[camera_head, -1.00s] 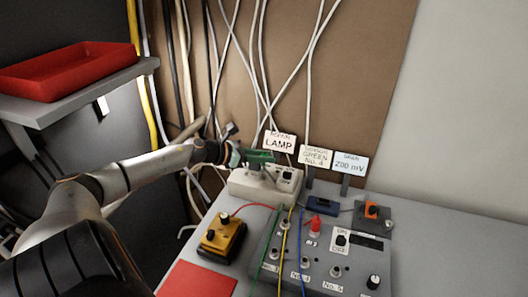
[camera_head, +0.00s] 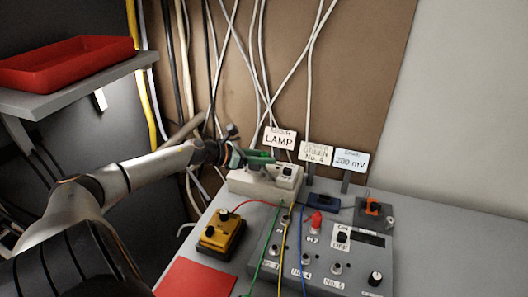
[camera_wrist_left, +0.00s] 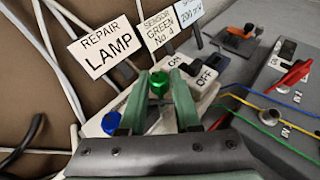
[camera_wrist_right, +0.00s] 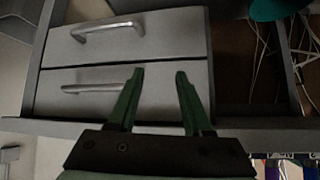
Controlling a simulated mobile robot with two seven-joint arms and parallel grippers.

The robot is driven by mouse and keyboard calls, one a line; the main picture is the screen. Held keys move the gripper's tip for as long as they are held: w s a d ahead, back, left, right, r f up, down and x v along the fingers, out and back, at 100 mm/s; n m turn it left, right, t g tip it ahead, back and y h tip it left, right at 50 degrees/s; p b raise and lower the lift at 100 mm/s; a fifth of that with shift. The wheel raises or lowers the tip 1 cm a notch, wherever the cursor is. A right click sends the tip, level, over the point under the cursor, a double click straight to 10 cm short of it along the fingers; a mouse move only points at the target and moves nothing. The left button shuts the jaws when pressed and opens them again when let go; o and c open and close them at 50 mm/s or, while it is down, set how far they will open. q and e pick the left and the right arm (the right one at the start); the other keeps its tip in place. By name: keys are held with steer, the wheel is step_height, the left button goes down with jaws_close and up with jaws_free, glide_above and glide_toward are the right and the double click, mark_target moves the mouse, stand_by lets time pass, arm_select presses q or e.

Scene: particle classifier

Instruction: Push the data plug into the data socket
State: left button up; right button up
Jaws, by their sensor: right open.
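I cannot surely pick out the data plug or the data socket in any view. My left gripper (camera_head: 262,158) is over the white switch strip (camera_head: 255,184). In the left wrist view its green fingers (camera_wrist_left: 160,85) stand apart. A green knob (camera_wrist_left: 158,83) shows between them with a gap on each side, and a blue knob (camera_wrist_left: 112,123) is left of them. The left gripper hides part of the strip in the head view. My right gripper (camera_wrist_right: 160,75) is open and empty, in front of grey drawers (camera_wrist_right: 130,60), away from the workbench items.
Signs (camera_head: 280,139) stand behind the strip, with hanging cables (camera_head: 262,60) on the brown board.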

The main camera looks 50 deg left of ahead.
arm_select(q)
steer(key=o, duration=0.4)
steer(key=shift+s+a+r, duration=0.1)
steer(key=shift+v, duration=1.15)
steer(key=p+v, duration=0.4)
steer(key=v, duration=0.6)
